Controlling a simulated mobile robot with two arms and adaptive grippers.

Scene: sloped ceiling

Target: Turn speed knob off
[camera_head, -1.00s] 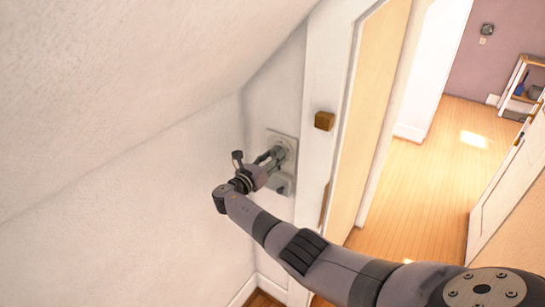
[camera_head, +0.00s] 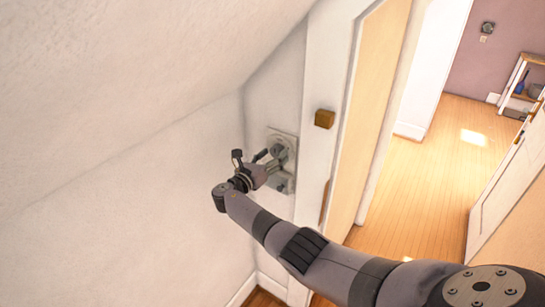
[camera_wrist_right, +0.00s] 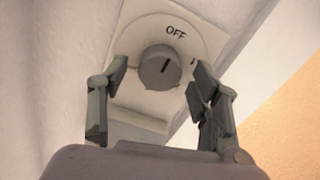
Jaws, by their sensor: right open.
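The speed knob (camera_wrist_right: 160,67) is a round grey dial with a dark pointer line, on a pale wall plate (camera_wrist_right: 140,105). In the right wrist view "OFF" is printed above it, and the pointer line stands nearly upright, a little left of the word. In the head view the plate (camera_head: 285,140) is on the narrow wall beside the door frame. My right gripper (camera_wrist_right: 160,75) is open, with one finger on each side of the knob; I cannot tell whether they touch it. It also shows at the plate in the head view (camera_head: 268,160). My left gripper is out of view.
A sloped ceiling (camera_head: 120,80) comes down to the left of the plate. A door frame with a wooden block (camera_head: 324,118) stands just right of it. An open doorway shows a wooden floor (camera_head: 430,170) and a small shelf (camera_head: 520,90) beyond.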

